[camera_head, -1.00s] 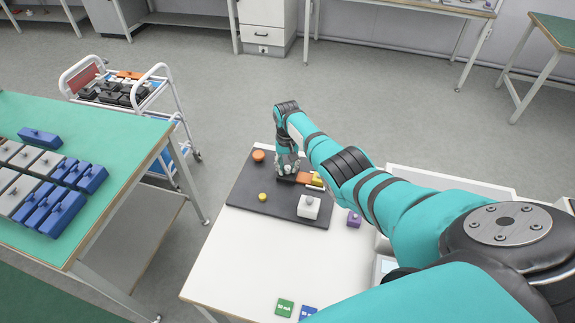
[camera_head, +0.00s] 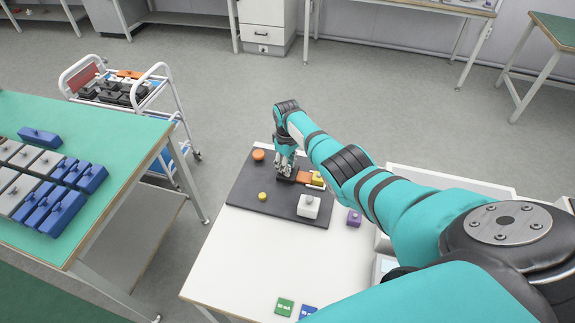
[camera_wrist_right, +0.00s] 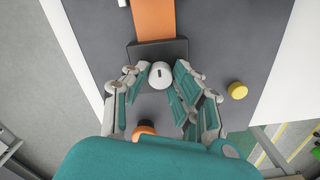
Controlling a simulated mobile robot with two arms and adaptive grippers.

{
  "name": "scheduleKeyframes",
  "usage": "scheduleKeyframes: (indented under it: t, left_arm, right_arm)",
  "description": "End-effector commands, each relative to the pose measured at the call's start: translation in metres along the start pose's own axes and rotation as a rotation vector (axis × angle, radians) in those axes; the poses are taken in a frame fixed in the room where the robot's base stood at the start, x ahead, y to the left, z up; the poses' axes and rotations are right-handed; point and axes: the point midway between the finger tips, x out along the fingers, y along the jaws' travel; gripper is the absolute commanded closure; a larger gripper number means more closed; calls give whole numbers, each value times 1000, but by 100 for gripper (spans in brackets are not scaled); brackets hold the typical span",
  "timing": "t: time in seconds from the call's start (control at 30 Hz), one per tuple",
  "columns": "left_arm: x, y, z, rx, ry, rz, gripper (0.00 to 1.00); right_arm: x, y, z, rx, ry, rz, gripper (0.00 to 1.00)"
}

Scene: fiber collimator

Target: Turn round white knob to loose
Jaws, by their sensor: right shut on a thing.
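The round white knob (camera_wrist_right: 160,75) with a dark slot mark shows in the right wrist view, at the near edge of a dark block (camera_wrist_right: 158,49) with an orange part (camera_wrist_right: 153,20) behind it. My right gripper (camera_wrist_right: 160,82) is shut on the knob, one finger on each side. In the head view my right gripper (camera_head: 286,172) points down at the dark board (camera_head: 258,181), and the knob is hidden behind the fingers. My left gripper is not in view.
On the board are an orange knob (camera_head: 258,155), a yellow knob (camera_head: 262,197) and a white block (camera_head: 308,206) with a grey top. The front of the white table (camera_head: 255,260) is mostly clear.

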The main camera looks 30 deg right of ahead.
Motion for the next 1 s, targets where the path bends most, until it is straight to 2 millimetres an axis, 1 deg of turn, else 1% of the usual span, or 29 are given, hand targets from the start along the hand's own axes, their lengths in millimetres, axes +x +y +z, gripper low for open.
scheduleKeyframes:
  t: [0.7,1.0]
  left_arm:
    - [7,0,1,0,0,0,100]
    - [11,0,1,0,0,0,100]
  right_arm:
    - [0,0,-1,-679,3,2,100]
    - [0,0,-1,-932,3,3,100]
